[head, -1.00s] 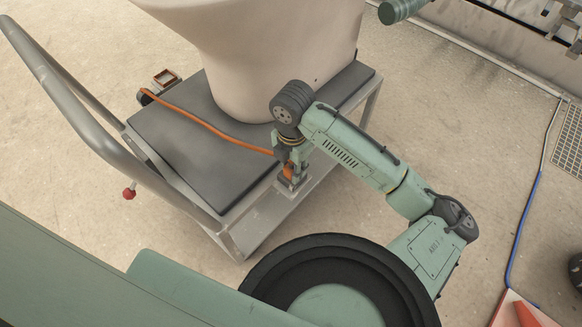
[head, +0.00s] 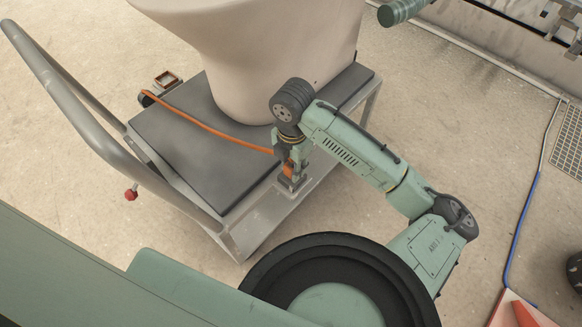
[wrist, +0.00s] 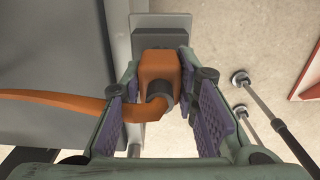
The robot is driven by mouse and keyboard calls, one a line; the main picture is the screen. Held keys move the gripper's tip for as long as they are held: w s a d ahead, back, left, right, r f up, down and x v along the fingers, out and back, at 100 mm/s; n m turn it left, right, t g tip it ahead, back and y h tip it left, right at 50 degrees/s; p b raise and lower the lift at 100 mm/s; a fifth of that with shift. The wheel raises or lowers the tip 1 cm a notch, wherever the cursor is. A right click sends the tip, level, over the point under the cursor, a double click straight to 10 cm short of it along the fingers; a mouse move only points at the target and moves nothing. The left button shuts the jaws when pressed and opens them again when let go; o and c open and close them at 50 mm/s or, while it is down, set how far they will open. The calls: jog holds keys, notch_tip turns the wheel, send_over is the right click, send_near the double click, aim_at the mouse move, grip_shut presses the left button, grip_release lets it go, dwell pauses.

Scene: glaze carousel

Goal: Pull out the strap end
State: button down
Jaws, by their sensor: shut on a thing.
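The orange strap (head: 205,126) runs from a dark fitting (head: 147,98) at the platform's far left edge, past the pale vessel's foot, to my gripper (head: 289,168). In the wrist view the strap (wrist: 55,97) comes in from the left and curls at an orange end piece (wrist: 158,68) with a dark round part. My gripper (wrist: 158,85) has its purple-padded fingers on either side of this piece and is shut on it. A grey plate (wrist: 160,28) lies just beyond the fingertips. The actual pad contact is partly hidden.
A large pale vessel (head: 260,60) stands on the trolley's dark platform (head: 190,150), close to my arm. An orange-framed piece (head: 166,78) is behind.

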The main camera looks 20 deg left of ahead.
jog(key=shift+r+p, duration=1.65)
jog(key=shift+r, duration=0.65)
